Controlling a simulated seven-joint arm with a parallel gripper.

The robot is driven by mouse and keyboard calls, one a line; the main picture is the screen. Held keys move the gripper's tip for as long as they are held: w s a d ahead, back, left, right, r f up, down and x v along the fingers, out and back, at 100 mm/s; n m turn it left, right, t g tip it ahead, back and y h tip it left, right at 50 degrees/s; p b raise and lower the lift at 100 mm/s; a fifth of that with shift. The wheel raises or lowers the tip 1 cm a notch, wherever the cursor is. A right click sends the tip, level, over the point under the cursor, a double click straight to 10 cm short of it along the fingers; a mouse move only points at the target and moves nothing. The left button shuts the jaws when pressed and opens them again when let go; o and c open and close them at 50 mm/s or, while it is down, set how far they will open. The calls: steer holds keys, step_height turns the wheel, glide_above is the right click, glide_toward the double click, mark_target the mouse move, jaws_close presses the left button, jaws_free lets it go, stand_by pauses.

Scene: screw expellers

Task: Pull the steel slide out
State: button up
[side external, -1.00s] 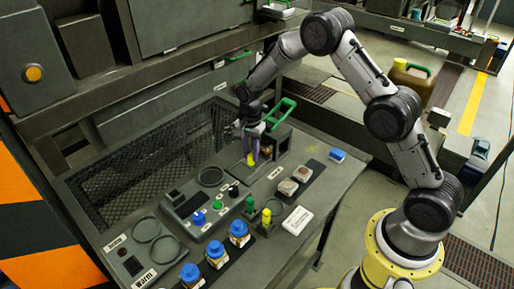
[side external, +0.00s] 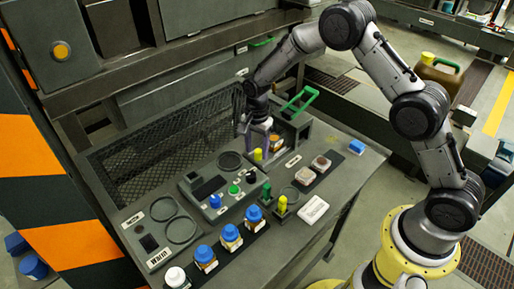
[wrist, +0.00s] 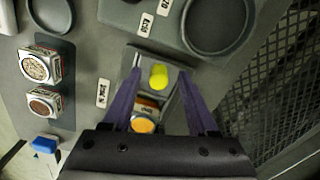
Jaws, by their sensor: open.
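The steel slide (wrist: 144,64) shows in the wrist view as a flat grey plate with a yellow knob (wrist: 158,76) on it. The knob also shows in the side view (side external: 257,154), on the console in front of the small housing with the green handle. My gripper (wrist: 159,80) is open, its purple fingers one on each side of the knob with visible gaps; it also shows in the side view (side external: 256,135). How far the slide reaches into the housing is hidden.
A green handle (side external: 300,102) rises from the housing just right of my gripper. A mesh guard (side external: 158,150) stands behind. Buttons, blue-lidded jars (side external: 231,233), two small boxes (side external: 313,168) and a blue block (side external: 356,146) crowd the console's front and right.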

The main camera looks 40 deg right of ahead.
step_height(320, 180, up, 14)
stand_by(0.6)
steer(key=shift+f, duration=0.1)
steer(key=s+d+r+n+t, duration=0.1)
steer(key=s+r+t, duration=0.1)
steer(key=s+r, duration=0.55)
steer(key=s+d+r+n+t, duration=0.15)
steer(key=s+r, duration=0.35)
steer(key=r, duration=0.6)
steer(key=s+n+t, duration=0.2)
steer(key=s+n, duration=0.2)
steer(key=s, duration=0.9)
steer(key=s+f+n, duration=0.6)
steer(key=s+n, duration=0.1)
steer(key=n, duration=0.1)
steer(key=shift+d, duration=0.3)
